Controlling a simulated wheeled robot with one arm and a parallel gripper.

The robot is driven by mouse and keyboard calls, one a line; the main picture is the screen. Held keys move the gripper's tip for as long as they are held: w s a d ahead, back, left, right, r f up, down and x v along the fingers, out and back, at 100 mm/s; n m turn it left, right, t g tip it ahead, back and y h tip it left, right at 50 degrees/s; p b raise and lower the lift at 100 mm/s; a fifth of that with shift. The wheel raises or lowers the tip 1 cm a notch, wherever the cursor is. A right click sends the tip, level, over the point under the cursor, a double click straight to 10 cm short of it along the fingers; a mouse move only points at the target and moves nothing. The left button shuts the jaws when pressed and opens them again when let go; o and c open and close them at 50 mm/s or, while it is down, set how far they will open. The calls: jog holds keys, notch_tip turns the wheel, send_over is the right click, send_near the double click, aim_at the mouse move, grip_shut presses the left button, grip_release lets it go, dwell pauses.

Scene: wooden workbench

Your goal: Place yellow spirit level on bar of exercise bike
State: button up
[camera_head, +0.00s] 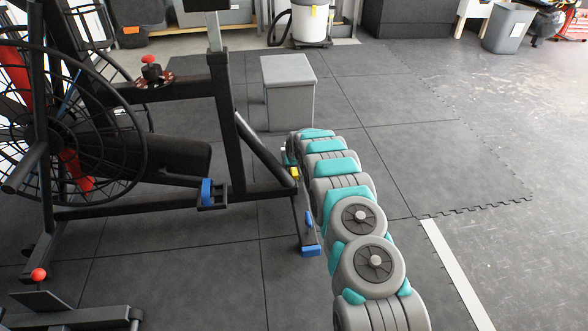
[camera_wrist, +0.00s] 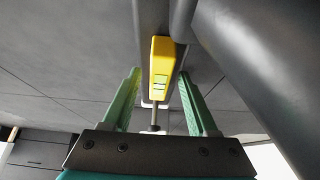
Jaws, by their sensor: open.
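The yellow spirit level (camera_wrist: 161,62) shows in the wrist view with its green vials facing me. It lies along a dark bar (camera_wrist: 153,15) of the exercise bike and seems to rest on it, though the contact is hidden. My gripper (camera_wrist: 159,75) is open, with one green finger on each side of the level and a visible gap to each. In the head view the level is a small yellow patch (camera_head: 295,172) beside the slanted bar (camera_head: 258,150) of the exercise bike (camera_head: 120,150). My arm hides most of the gripper there.
A grey box (camera_head: 288,95) stands on the floor behind my arm. A grey bin (camera_head: 507,28) and a white canister (camera_head: 310,22) stand at the back. The bike's pedal (camera_head: 210,194) sticks out left of my arm. The floor on the right is clear.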

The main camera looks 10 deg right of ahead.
jog(key=shift+v, duration=0.75)
jog(key=s+r+g+p, duration=0.1)
jog(key=s+r+g, duration=0.3)
jog(key=s+r, duration=2.65)
jog(key=s+r+g, duration=0.2)
jog(key=s, duration=1.6)
jog(key=s+r+g, duration=0.1)
jog(key=s+r, duration=0.2)
jog(key=s, duration=1.6)
jog(key=shift+s+g, duration=0.25)
jog(key=shift+g, duration=0.15)
